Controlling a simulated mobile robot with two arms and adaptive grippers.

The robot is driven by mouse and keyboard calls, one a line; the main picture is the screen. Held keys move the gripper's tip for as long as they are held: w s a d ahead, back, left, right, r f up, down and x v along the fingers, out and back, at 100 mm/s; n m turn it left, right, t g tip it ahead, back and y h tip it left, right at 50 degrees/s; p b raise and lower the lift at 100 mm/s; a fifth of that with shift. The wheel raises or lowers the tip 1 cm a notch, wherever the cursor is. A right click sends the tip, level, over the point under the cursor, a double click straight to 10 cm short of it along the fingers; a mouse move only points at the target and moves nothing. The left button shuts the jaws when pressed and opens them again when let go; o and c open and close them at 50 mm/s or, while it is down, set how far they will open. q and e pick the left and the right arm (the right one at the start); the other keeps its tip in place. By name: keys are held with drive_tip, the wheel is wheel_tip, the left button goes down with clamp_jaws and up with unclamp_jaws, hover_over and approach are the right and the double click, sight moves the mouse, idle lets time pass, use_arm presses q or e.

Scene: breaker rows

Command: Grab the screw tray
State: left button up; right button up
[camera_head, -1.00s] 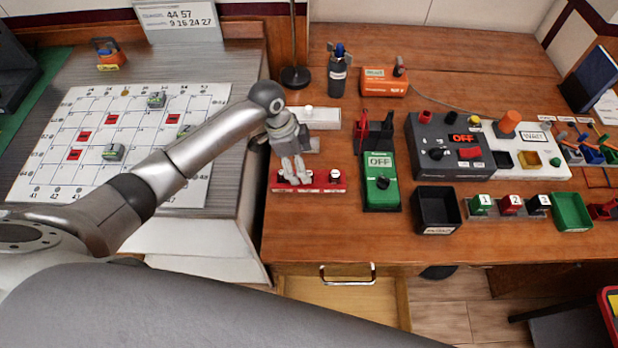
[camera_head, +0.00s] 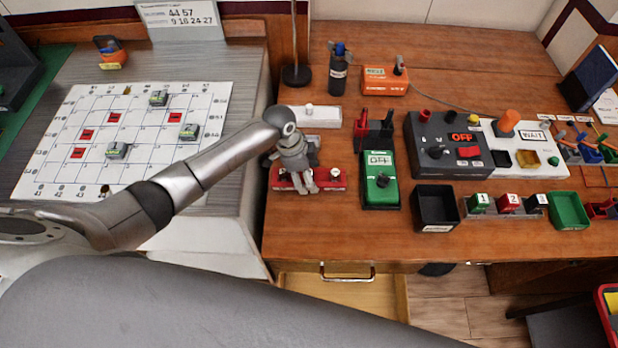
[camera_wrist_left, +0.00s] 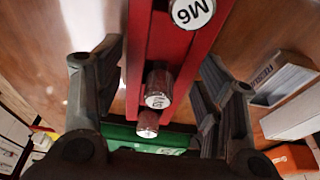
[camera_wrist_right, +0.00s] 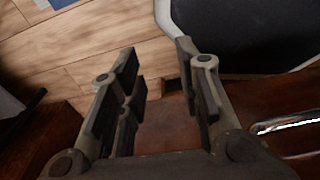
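The red screw tray (camera_head: 336,184) lies on the wooden bench, long side left to right, below a white block. My left gripper (camera_head: 304,184) is over its middle and hides part of it. In the left wrist view the red tray (camera_wrist_left: 187,58) runs between the spread fingers of the left gripper (camera_wrist_left: 160,92). An M6 label and two grey cylindrical pieces show on it. I see gaps between the fingers and the tray, so the left gripper is open. My right gripper (camera_wrist_right: 160,88) is open and empty in the right wrist view, away from the tray.
A green device (camera_head: 381,185) marked OFF stands just right of the tray. The white block (camera_head: 318,117) lies behind it. A black bin (camera_head: 435,207) is farther right. Bare bench (camera_head: 310,238) lies in front, above a drawer (camera_head: 345,290).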

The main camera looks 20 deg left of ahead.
use_arm(q)
drive_tip(key=c, duration=0.7)
drive_tip(key=shift+c, duration=0.3)
drive_tip(key=shift+w+r, duration=0.1)
drive_tip(key=shift+r, duration=0.05)
